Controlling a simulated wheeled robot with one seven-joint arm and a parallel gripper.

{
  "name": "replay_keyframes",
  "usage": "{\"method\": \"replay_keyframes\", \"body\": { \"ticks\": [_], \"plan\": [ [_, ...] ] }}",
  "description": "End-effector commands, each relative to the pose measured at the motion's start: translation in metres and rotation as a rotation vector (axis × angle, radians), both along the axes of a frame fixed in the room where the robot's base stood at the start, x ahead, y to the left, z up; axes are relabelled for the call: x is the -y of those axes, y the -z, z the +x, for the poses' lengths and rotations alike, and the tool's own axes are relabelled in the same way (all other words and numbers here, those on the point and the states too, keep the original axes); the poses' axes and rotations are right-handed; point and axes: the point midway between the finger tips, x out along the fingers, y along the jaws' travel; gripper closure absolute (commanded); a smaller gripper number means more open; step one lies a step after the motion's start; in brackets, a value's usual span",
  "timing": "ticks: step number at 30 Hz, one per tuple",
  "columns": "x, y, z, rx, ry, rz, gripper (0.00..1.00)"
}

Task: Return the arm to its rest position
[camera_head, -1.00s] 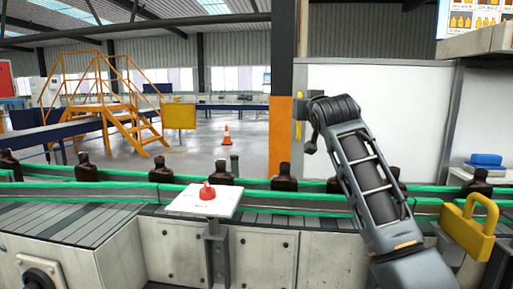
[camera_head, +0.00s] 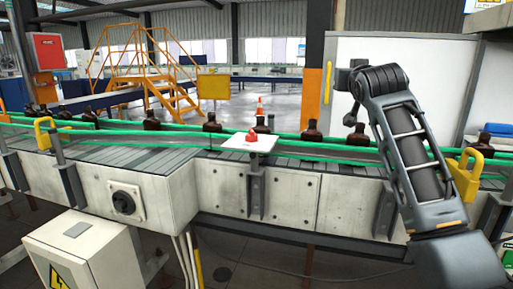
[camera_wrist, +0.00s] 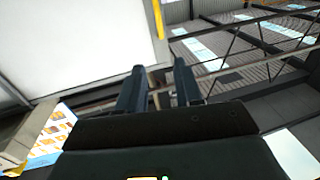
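My arm (camera_head: 412,150) rises from the lower right of the head view, bent at a dark joint near the white panel. My gripper (camera_wrist: 158,82) shows in the wrist view, with its two dark fingers apart and nothing between them. It faces the white wall panel and the roof beams, away from the conveyor. In the head view the gripper's fingers cannot be made out. Several dark amber bottles stand along the green-railed conveyor, one (camera_head: 212,123) left of the red button (camera_head: 252,136) and one (camera_head: 312,131) right of it.
The conveyor (camera_head: 225,193) runs across the view below my raised arm. Yellow padlock-shaped pieces (camera_head: 465,174) stand at its right and left. A white electrical box (camera_head: 95,255) stands at lower left. An orange-and-dark pillar (camera_head: 312,95) and a white panel (camera_head: 425,50) are behind.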

Motion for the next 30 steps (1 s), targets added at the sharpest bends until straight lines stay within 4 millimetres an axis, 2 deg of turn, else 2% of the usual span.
{"method": "replay_keyframes", "body": {
  "ticks": [11, 17, 20, 23, 27, 30],
  "plan": [
    [-0.007, 0.056, -0.013, -0.018, -0.022, 0.012, 0.65],
    [-0.013, 0.104, -0.030, -0.033, -0.039, 0.025, 0.65],
    [-0.017, 0.135, -0.043, -0.041, -0.050, 0.032, 0.65],
    [-0.022, 0.175, -0.063, -0.055, -0.062, 0.042, 0.65],
    [-0.030, 0.238, -0.105, -0.074, -0.080, 0.061, 0.65],
    [-0.034, 0.278, -0.139, -0.085, -0.088, 0.073, 0.65]
  ]
}}
